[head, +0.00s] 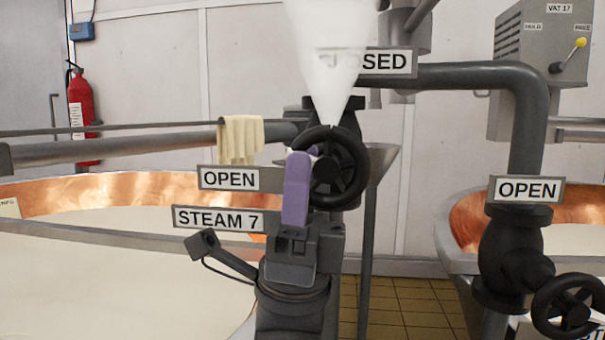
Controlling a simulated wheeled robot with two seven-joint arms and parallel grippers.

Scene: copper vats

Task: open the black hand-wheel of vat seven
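The black hand-wheel (350,165) is at the middle of the head view, on a dark valve above the plate reading STEAM 7 (218,219). My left gripper (303,158) comes up from below, and its purple finger overlaps the wheel's left rim. The other finger is mostly hidden, so I cannot tell whether the gripper is closed on the rim. A plate reading OPEN (229,179) is left of the wheel. Another plate (388,62), its visible letters ending in SED, is above right. A white plume (325,60) partly covers it. My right gripper is not in view.
A copper vat (130,190) with pale liquid fills the left. A cloth (240,138) hangs on a pipe. At right are another OPEN plate (527,190), a second black hand-wheel (572,308) and a grey box marked VAT 17 (540,65). Tiled floor (415,300) shows between.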

